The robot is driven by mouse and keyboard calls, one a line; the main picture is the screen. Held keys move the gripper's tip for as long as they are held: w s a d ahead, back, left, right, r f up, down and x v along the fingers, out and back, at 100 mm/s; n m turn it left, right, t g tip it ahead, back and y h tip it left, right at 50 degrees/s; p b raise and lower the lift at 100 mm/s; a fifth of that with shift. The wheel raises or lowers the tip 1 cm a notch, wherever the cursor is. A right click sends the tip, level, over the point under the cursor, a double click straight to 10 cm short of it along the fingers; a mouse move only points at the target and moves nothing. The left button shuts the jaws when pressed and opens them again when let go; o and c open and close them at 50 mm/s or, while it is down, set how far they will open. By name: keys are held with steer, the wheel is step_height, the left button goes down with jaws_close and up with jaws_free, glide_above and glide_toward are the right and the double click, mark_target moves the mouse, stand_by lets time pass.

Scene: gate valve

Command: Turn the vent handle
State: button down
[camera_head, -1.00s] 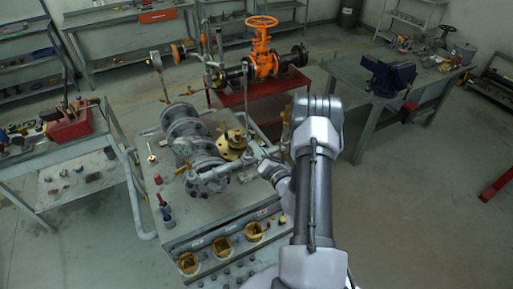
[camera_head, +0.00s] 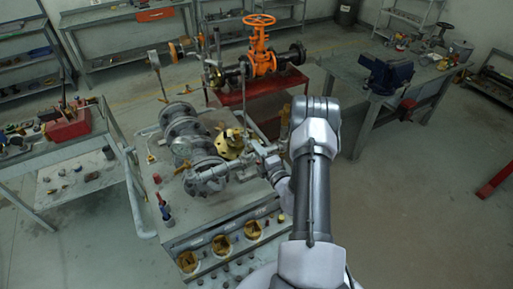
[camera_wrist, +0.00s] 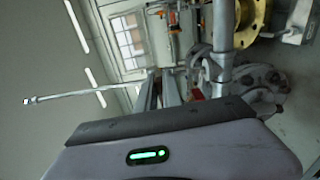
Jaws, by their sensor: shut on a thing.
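My gripper (camera_head: 262,151) reaches left from my arm to the middle of the grey pipe assembly (camera_head: 200,170) on the bench, beside a yellow flange (camera_head: 232,143). In the wrist view its two long fingers (camera_wrist: 160,80) stand close together, shut on a small part that I take to be the vent handle. The handle is mostly hidden between the fingers and too small to make out in the head view. A thin pale rod (camera_wrist: 85,93) with a knobbed end extends left from beside the fingers. A grey pipe (camera_wrist: 222,50) stands close on their right.
An orange-wheeled gate valve (camera_head: 262,62) stands on a red stand behind. A bench with a blue vise (camera_head: 388,74) is at right, and a shelf table with a red toolbox (camera_head: 68,125) at left. Open floor (camera_head: 420,220) lies at right.

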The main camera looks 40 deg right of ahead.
steer(key=shift+f+m, duration=0.1)
steer(key=shift+m, duration=0.3)
steer(key=c, duration=1.5)
jaws_free()
steer(key=b+v, duration=0.2)
steer(key=v, duration=1.5)
steer(key=shift+s+a, duration=0.15)
